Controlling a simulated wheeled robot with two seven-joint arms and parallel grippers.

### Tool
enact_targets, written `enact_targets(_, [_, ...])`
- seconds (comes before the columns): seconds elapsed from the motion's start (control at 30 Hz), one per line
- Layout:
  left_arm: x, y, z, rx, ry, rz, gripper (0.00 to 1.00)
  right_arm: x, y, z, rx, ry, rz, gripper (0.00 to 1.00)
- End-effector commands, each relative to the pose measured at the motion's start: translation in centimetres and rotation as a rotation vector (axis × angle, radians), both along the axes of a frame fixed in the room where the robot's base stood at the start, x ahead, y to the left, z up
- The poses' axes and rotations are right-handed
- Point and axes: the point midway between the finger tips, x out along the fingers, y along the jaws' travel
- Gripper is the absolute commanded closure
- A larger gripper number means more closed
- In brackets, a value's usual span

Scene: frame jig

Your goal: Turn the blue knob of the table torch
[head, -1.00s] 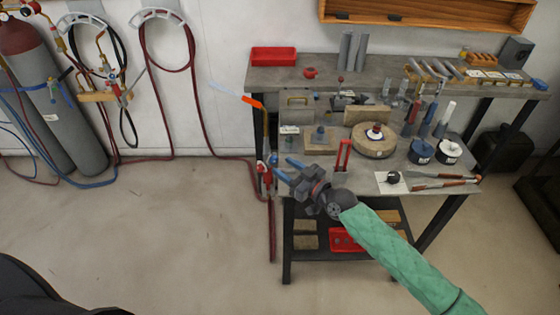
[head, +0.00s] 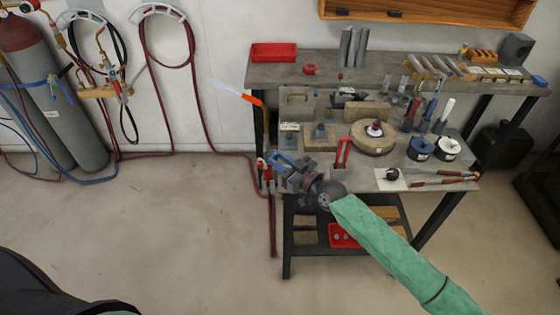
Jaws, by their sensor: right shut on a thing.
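The table torch (head: 266,122) stands at the left edge of the workbench. Its brass-coloured neck rises to an orange tip (head: 252,99) with a pale blue-white streak pointing up and left. Red fittings (head: 264,172) show low on the torch at the bench edge. The knob itself is hidden by the fingers. My right arm in its green sleeve reaches in from the lower right. My left gripper is out of view.
The workbench (head: 390,177) holds a red stand (head: 343,153), a round block (head: 374,140), two dark blue pots and tongs (head: 440,180). Dark red hoses hang at the torch's left. Gas cylinders (head: 62,120) stand at the far left. The floor between is clear.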

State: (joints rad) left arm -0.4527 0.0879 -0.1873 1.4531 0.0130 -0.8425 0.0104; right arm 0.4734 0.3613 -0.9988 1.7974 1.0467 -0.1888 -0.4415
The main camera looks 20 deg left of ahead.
Motion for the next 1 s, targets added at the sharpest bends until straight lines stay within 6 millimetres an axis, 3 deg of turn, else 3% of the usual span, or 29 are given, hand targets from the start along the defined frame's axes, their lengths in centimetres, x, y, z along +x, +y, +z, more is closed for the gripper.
enact_targets(0.27, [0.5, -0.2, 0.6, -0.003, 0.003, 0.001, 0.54, 0.0, 0.0, -0.2, 0.033, 0.057, 0.0, 0.99])
enact_targets(0.7, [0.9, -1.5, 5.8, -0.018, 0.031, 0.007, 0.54, -0.1, 0.1, -0.3, 0.207, 0.367, 0.0, 0.99])
enact_targets(1.0, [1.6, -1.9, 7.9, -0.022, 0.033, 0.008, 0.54, -0.2, 0.1, -0.2, 0.345, 0.615, 0.0, 0.99])
